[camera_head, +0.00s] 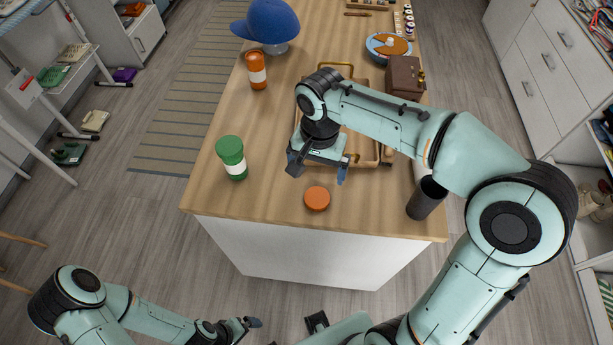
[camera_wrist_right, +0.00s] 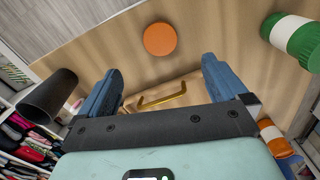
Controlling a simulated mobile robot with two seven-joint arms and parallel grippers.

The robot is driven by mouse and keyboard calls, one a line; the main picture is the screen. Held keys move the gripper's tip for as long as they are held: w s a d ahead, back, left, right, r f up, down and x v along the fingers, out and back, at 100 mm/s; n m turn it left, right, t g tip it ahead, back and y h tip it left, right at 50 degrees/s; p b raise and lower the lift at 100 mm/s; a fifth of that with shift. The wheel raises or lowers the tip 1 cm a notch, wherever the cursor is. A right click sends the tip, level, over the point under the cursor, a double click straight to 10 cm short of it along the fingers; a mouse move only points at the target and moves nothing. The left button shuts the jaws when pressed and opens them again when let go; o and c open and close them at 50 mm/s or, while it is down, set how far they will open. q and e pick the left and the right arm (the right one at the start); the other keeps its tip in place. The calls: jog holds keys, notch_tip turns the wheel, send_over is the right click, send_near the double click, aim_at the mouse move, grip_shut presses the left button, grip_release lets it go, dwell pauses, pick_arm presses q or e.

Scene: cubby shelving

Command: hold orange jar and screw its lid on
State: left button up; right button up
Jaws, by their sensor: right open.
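The orange jar (camera_head: 257,70) with a white label stands upright near the left edge of the wooden counter; it also shows partly at the right of the right wrist view (camera_wrist_right: 267,127). An orange round lid (camera_head: 317,198) lies flat near the counter's front edge and shows at the top of the right wrist view (camera_wrist_right: 160,39). My right gripper (camera_head: 318,172) is open and empty above the counter, just behind the lid, with its fingers (camera_wrist_right: 160,70) apart. My left gripper (camera_head: 243,325) is low in front of the counter, away from the jar; its finger gap is unclear.
A green jar (camera_head: 232,157) stands at the counter's left front. A dark cup (camera_head: 426,199) is at the right front corner. A tray with a gold handle lies partly under my right arm. A blue cap (camera_head: 268,22) and brown box (camera_head: 404,76) stand farther back.

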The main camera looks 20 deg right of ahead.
jog(key=b, duration=0.1)
send_over(317, 199)
jog(key=f, duration=0.8)
jog(key=shift+a, duration=0.2)
jog(key=shift+f, duration=0.15)
jog(key=f, duration=0.5)
jog(key=shift+d, duration=0.25)
jog(key=c, duration=1.1)
